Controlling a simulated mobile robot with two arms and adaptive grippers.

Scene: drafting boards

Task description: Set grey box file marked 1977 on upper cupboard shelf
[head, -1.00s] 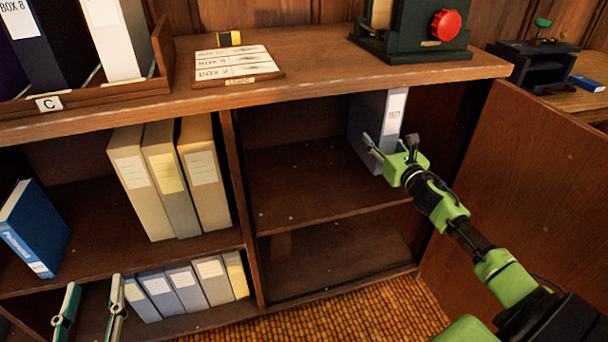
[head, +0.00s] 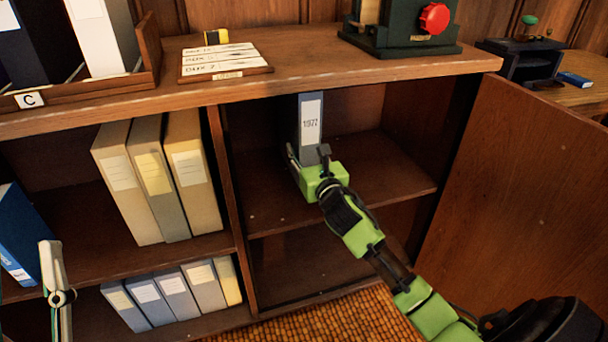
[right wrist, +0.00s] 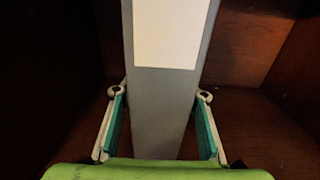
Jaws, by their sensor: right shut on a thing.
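The grey box file marked 1977 (head: 311,124) stands upright on the upper shelf (head: 390,178) of the open right-hand cupboard bay. It is near the bay's left side, with its spine facing out. My right gripper (head: 314,162) is shut on the lower part of the file, a finger on each side. The right wrist view shows the file's grey spine and blank-looking label (right wrist: 168,32) between the two fingers (right wrist: 160,120). The file's bottom edge is hidden by the gripper. My left gripper (head: 27,258) is at the lower left, empty, with one finger mostly cut off by the frame.
A divider (head: 228,200) stands left of the file, with beige and grey files (head: 135,185) beyond it. The shelf right of the file is clear, as is the lower shelf (head: 300,262). The countertop edge (head: 290,90) overhangs above. An open door (head: 520,200) is at right.

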